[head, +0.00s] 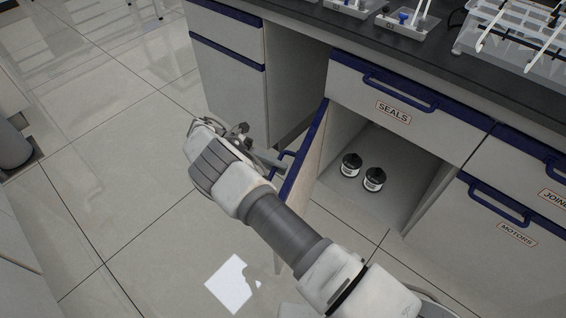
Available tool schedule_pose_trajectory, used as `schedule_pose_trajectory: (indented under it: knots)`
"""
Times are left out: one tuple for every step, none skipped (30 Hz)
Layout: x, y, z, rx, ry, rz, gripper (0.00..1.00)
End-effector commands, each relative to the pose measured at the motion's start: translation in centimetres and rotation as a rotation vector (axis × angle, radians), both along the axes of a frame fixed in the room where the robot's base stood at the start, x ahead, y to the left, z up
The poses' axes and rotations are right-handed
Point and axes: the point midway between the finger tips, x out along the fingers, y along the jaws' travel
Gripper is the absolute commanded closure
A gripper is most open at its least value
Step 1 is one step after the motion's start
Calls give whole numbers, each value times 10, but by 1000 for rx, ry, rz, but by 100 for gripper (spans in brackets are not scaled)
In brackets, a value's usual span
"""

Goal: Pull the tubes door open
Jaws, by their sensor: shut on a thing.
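A grey cabinet door with a blue top edge (305,150) stands swung well out from the cabinet below the drawer labelled SEALS. No label shows on the door, so I cannot confirm its name. Its blue handle (284,158) is on the outer face, on the left side. My gripper (273,163) is shut on this handle, left of the door. The fingertips are partly hidden by the gripper body. My arm crosses in front of the lower part of the door.
Two dark jars with white labels, a left one (351,165) and a right one (374,179), stand inside the open compartment. The SEALS drawer (400,95) and MOTORS door (500,220) are shut. Trays and a rack (515,40) stand on the black worktop.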

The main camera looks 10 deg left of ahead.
Motion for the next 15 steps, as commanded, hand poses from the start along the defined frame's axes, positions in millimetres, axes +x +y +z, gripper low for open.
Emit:
schedule_pose_trajectory:
  knots:
    - [1, 1, 0, 0, -3, 2, 100]
    - [0, 1, 0, 0, -3, 0, 100]
    - [0, 2, 0, 0, -4, -1, 100]
    - [0, 2, 0, 0, -4, -2, 100]
    - [0, 2, 0, 0, -4, -2, 100]
    - [0, 2, 0, 0, -5, -3, 100]
    - [0, 2, 0, 1, -5, -3, 100]
    - [0, 2, 0, 1, -5, -3, 100]
    - [0, 2, 0, 1, -5, -3, 100]
    - [0, 2, 0, 1, -5, -3, 100]
    - [0, 2, 0, 1, -5, -2, 100]
    - [0, 2, 0, 1, -5, -2, 100]
    - [0, 2, 0, 1, -6, -2, 100]
    - [0, 2, 0, 1, -6, -2, 100]
    - [1, 2, 0, 1, -6, -2, 79]
